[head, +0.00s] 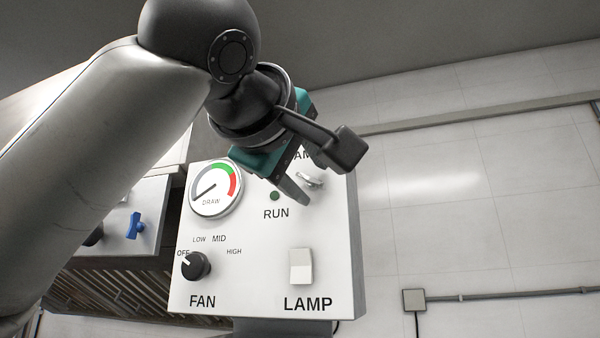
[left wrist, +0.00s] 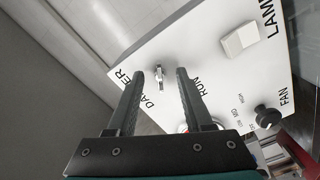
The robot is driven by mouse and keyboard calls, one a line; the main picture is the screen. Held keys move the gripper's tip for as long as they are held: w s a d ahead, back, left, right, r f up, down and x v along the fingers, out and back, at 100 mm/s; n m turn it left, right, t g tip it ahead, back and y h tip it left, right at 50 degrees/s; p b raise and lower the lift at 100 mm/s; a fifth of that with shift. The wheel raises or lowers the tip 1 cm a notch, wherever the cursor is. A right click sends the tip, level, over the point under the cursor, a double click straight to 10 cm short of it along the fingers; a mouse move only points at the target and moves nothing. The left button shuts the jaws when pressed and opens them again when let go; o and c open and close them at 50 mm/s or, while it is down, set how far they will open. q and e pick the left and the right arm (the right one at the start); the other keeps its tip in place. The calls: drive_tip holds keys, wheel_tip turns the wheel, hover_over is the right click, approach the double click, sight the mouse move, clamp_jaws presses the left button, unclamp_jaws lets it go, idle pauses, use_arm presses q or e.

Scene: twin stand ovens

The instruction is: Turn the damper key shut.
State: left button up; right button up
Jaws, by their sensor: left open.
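The damper key (head: 312,181) is a small silver key on the white control panel, at the upper right near the RUN lamp. My left gripper (head: 302,187) is open in front of it and partly covers the damper label in the head view. In the left wrist view, the key (left wrist: 159,75) shows between the two dark fingertips of my left gripper (left wrist: 160,82), and neither finger is seen closed on it. I cannot tell how far the fingertips are from the panel. My right gripper is out of view.
The panel (head: 243,277) also carries a DRAW gauge (head: 215,189), a black FAN knob (head: 195,265) and a white LAMP switch (head: 301,266). A blue handle (head: 135,226) sits on a unit at the left. Tiled wall (head: 470,240) lies to the right.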

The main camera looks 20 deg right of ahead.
use_arm(q)
drive_tip(key=shift+w+d, duration=0.15)
drive_tip(key=shift+w, duration=0.1)
clamp_jaws()
idle(0.3)
